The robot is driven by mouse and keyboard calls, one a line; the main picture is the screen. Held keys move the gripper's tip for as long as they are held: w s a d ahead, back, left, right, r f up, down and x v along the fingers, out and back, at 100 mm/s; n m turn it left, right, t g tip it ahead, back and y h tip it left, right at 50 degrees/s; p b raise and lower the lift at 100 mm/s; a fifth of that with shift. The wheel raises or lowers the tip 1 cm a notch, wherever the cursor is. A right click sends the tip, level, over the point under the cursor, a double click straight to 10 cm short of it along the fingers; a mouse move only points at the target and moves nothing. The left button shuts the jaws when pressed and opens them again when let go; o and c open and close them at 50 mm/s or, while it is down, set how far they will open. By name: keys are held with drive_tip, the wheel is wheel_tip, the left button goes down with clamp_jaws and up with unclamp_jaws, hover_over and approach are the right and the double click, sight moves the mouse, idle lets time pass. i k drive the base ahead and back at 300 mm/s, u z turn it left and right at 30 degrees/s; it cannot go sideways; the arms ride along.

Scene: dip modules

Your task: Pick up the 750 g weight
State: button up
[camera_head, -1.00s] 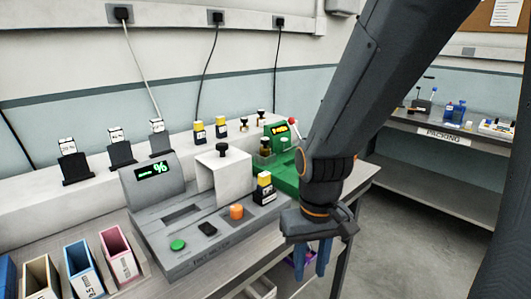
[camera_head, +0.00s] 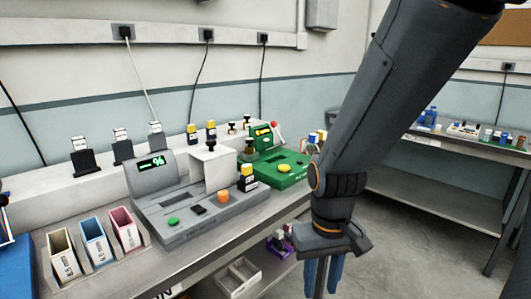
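I cannot tell which object is the 750 g weight, as no such marking is legible. Small dark-knobbed pieces, which may be weights, stand on the back ledge (camera_head: 232,128), and a brownish one (camera_head: 249,148) stands beside the green machine. My gripper (camera_head: 322,278) hangs at the lower right, in front of the bench, with its blue fingers pointing down. The fingers look apart, with nothing seen between them; their tips are near the bottom edge of the picture. My arm hides part of the bench's right end.
A grey machine (camera_head: 185,232) and a green machine (camera_head: 285,180) stand on the bench. Yellow-and-black blocks (camera_head: 247,178) stand on and behind the grey one. Coloured bins (camera_head: 95,240) are at left, a white tray (camera_head: 240,277) below. A packing bench (camera_head: 430,190) is at right; floor between is clear.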

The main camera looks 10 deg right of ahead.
sight(250, 149)
drive_tip(key=z, duration=1.45)
drive_tip(key=i, duration=0.9)
drive_tip(key=u, duration=1.35)
